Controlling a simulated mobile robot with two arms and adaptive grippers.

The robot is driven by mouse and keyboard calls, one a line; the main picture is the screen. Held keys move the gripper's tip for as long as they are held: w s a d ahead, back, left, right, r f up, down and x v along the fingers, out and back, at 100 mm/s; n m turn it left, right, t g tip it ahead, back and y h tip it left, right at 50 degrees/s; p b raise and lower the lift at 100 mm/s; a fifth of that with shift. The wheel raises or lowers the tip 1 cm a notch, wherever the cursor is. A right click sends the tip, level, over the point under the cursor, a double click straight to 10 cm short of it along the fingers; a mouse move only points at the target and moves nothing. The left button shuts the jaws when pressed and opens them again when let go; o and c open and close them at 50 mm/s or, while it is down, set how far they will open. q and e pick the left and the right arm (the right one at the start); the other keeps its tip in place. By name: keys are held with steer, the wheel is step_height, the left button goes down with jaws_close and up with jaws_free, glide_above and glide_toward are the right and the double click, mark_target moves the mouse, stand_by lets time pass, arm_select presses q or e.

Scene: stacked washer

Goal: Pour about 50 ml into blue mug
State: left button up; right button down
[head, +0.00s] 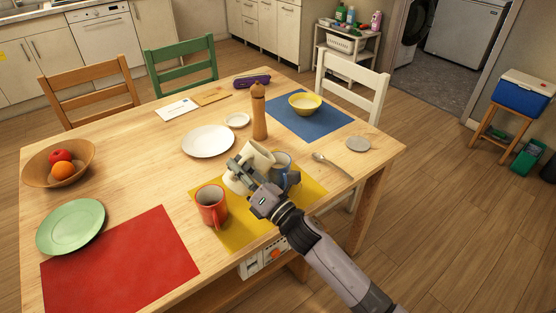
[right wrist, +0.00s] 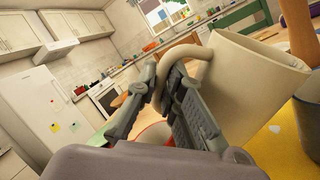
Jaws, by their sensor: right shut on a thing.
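My right gripper (head: 250,180) is shut on the handle of a cream jug (head: 260,155). In the right wrist view the jug (right wrist: 255,80) fills the right side, tilted, with its handle between my fingers (right wrist: 170,90). The blue mug (head: 281,165) stands upright on the yellow placemat (head: 305,197), just right of the jug. The jug's upper part is close to the mug's rim; I cannot tell whether they touch. Part of the blue mug (right wrist: 310,118) shows at the right wrist view's right edge. No liquid stream is visible. My left gripper is not in view.
A red mug (head: 211,206) stands left of my gripper. A pepper mill (head: 259,112) and white plate (head: 208,141) are behind the jug. A spoon (head: 330,164) and grey coaster (head: 358,144) lie to the right. A red placemat (head: 120,265) lies at front left.

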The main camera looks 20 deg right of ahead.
steer(key=shift+a+r, duration=0.1)
steer(key=shift+a, duration=0.05)
stand_by(0.7)
steer(key=shift+a+n+g+p, duration=0.5)
steer(key=shift+n+p, duration=0.1)
steer(key=shift+n, duration=0.5)
steer(key=a+n+p, duration=0.1)
steer(key=n+p, duration=0.1)
steer(key=a+n+g+p, duration=0.1)
steer(key=a+n+p, duration=0.1)
steer(key=n+p, duration=0.1)
steer(key=a+n+g+p, duration=0.1)
steer(key=a+n+p, duration=0.1)
steer(key=p, duration=0.1)
steer(key=shift+s+r, duration=0.2)
steer(key=shift+r, duration=0.15)
